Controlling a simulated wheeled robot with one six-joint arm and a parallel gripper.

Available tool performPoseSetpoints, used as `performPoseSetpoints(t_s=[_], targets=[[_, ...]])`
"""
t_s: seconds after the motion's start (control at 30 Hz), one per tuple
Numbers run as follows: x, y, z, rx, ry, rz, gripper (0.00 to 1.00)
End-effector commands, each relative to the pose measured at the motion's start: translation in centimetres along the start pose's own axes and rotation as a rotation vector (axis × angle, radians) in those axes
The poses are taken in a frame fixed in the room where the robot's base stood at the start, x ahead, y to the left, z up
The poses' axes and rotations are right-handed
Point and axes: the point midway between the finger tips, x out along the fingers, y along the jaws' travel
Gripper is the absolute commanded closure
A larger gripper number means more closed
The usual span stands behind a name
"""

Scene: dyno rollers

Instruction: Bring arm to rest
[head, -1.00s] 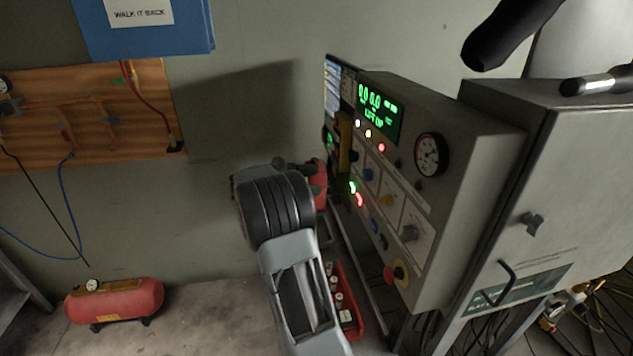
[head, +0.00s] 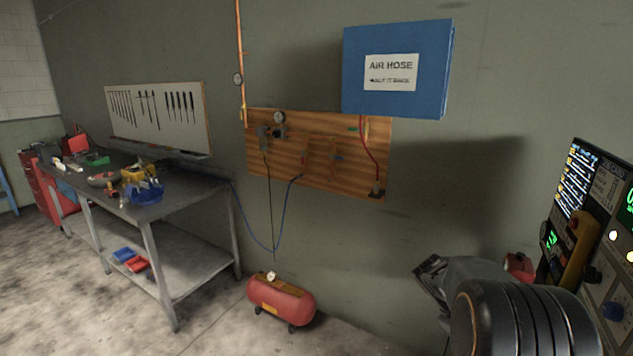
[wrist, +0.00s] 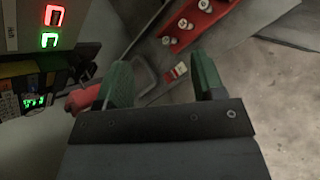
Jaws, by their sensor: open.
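My gripper (wrist: 163,85) shows in the wrist view with two green fingers spread apart and nothing between them. It is open and empty, and it points down toward the concrete floor. In the head view my arm is at the lower right, close to the control panel (head: 610,235); my gripper's fingertips cannot be made out clearly there. In the wrist view a red tray (wrist: 205,22) with several white-topped items lies beyond the fingers, and a red rounded object (wrist: 82,98) is left of the left finger.
The panel edge with lit indicators (wrist: 51,28) stands close on the left in the wrist view. In the head view a red air compressor (head: 282,300) sits on the floor, a workbench (head: 165,200) stands left, and a blue box (head: 397,70) hangs on the wall. The floor between is clear.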

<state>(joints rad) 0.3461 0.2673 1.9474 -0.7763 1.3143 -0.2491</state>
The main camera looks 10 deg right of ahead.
Motion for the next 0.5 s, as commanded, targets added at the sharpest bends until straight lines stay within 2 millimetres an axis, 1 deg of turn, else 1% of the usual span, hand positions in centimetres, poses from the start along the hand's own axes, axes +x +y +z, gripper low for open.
performPoseSetpoints(t_s=[0.03, 0.07, 0.1, 0.17, 0.2, 0.3, 0.33, 0.4, 0.5], targets=[[-1.4, -2.5, 0.2, 0.063, 0.107, -0.058, 0.38], [-2.1, -4.0, 0.3, 0.105, 0.169, -0.1, 0.38], [-3.3, -5.9, 0.3, 0.159, 0.252, -0.156, 0.38], [-5.0, -8.8, 0.7, 0.235, 0.368, -0.24, 0.38], [-6.2, -10.5, 0.9, 0.28, 0.441, -0.293, 0.38], [-8.8, -14.2, 1.9, 0.366, 0.593, -0.411, 0.38], [-9.4, -15.0, 2.3, 0.381, 0.631, -0.439, 0.38], [-10.7, -16.8, 3.2, 0.405, 0.709, -0.492, 0.38], [-12.0, -18.5, 4.5, 0.404, 0.792, -0.533, 0.38]])
